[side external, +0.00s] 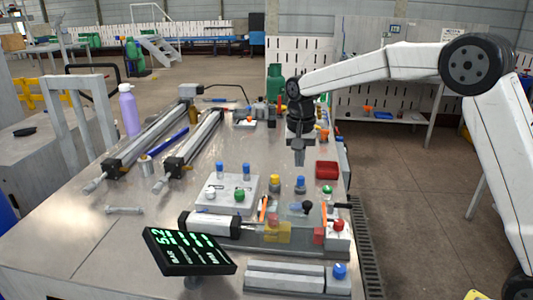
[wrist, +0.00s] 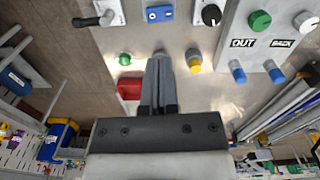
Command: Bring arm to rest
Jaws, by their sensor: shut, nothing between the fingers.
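My gripper (side external: 299,157) hangs from my arm above the far right part of the metal table (side external: 80,235), fingers pointing down. In the wrist view my gripper (wrist: 160,62) has its two fingers together, with nothing between them. It is apart from the objects on the table. My arm reaches in from the right in the side external view.
A red bin (side external: 327,169), a yellow-topped post (side external: 275,183) and a blue-topped post (side external: 300,185) stand below my gripper. A button box (side external: 225,194), a tilted display (side external: 189,251) and a purple bottle (side external: 128,110) are farther left. Bare table lies at the front left.

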